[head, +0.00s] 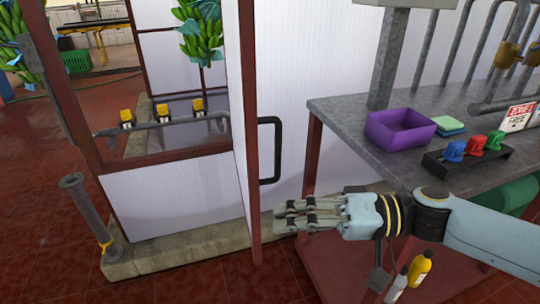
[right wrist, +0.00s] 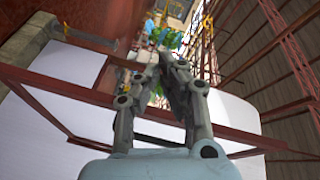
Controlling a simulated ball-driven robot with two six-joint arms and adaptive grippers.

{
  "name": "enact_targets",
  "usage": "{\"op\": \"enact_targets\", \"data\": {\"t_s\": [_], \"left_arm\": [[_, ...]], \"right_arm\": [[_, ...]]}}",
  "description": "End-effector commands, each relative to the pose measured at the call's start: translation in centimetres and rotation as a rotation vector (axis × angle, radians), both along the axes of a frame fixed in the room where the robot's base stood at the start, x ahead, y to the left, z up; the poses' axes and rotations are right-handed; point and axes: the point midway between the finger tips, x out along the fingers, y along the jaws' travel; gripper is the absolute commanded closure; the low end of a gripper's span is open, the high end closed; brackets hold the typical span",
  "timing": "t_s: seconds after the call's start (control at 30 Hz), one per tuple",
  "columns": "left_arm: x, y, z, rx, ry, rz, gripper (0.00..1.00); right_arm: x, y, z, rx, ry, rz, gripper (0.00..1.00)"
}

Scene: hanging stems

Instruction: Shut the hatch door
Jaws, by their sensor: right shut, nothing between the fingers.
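The hatch door (head: 236,110) is a tall white panel with a dark red edge, seen nearly edge-on and standing out from the red-framed opening, so it looks open. A black D-shaped handle (head: 278,150) sits at its right side. My right gripper (head: 280,217) is shut and empty. Its fingers point left, low down, just right of the door's red edge and below the handle. I cannot tell whether they touch the door. In the right wrist view the closed fingers (right wrist: 165,65) point toward a red frame and white panels. My left gripper is not in view.
A grey table (head: 355,112) at right holds a purple bin (head: 399,130), a green sponge and a rack of coloured clips (head: 468,157). Bottles (head: 418,270) stand below my right arm. A grey post (head: 90,215) stands left. Banana bunches (head: 200,35) hang behind the opening.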

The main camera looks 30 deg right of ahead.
Motion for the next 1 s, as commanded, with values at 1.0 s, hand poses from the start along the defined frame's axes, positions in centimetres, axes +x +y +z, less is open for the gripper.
{"op": "enact_targets", "data": {"t_s": [1.0], "left_arm": [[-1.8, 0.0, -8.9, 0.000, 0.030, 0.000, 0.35]], "right_arm": [[12.0, -14.0, -1.3, 0.317, 0.138, -0.519, 1.00]]}}
